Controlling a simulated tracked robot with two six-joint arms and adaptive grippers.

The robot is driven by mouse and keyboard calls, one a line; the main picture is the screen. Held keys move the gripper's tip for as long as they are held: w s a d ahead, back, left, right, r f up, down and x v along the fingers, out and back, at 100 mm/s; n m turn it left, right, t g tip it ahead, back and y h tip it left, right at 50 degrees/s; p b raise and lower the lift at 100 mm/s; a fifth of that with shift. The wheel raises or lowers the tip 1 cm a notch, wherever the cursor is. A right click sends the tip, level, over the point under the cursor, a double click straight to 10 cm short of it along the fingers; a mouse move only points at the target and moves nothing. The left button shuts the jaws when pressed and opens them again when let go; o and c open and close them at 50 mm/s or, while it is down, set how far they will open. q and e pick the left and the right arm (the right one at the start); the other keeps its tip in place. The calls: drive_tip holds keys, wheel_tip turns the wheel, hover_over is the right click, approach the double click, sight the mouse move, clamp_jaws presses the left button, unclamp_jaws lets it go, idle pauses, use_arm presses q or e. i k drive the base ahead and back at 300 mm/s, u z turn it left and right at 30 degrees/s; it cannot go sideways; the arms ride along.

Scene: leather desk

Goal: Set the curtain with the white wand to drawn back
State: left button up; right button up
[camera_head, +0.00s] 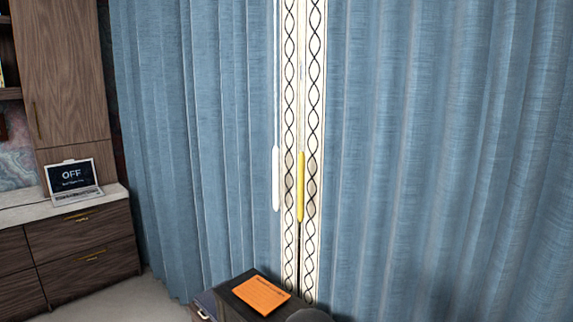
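The white wand (276,182) hangs upright on a thin cord along the inner edge of the left blue curtain (200,140). A yellow wand (300,187) hangs upright just right of it, at the inner edge of the right blue curtain (430,150). Each curtain has a cream edge band with a black twisted pattern. The two bands meet or nearly meet in the middle. Both curtains are spread wide in folds, with only a narrow dark line between them low down. Neither of my grippers is in view.
A wooden cabinet (80,245) with a pale top stands at the left. A laptop (75,182) showing "OFF" sits on it. A dark surface (222,296) with an orange card (261,294) is at the bottom middle, in front of the curtains. Floor shows between cabinet and curtain.

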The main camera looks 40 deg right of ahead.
sight(209, 103)
drive_tip(key=z, duration=0.25)
drive_tip(key=i, duration=1.25)
drive_tip(key=z, duration=0.35)
